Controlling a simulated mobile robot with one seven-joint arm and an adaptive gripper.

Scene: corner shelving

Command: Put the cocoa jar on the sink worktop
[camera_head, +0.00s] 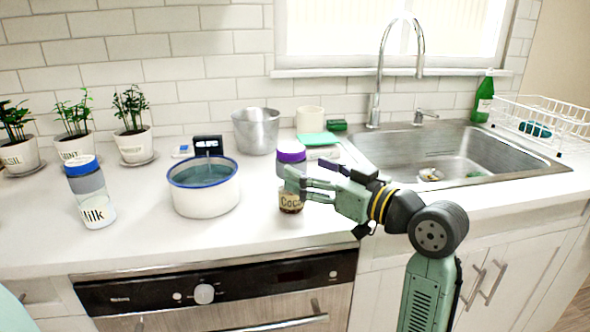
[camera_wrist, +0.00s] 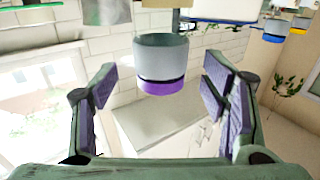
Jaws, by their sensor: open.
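The cocoa jar (camera_head: 291,203) has a purple lid, a grey upper part and a "Coco" label low down. It stands upright on the white counter above the oven, left of the sink. My gripper (camera_head: 300,186) reaches in from the right, its fingers across the jar's middle and hiding part of it. In the wrist view the jar (camera_wrist: 160,62) appears with its lid downward, ahead between my spread fingers (camera_wrist: 160,95). Contact cannot be told. The sink worktop (camera_head: 455,194) is the white surface around the steel sink (camera_head: 440,150).
A white pot with a blue rim (camera_head: 205,200) stands left of the jar, and a milk bottle (camera_head: 90,195) farther left. A metal pot (camera_head: 256,130), a white cup (camera_head: 310,120) and a green sponge-like block (camera_head: 318,140) stand behind. A dish rack (camera_head: 540,118) is right of the sink.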

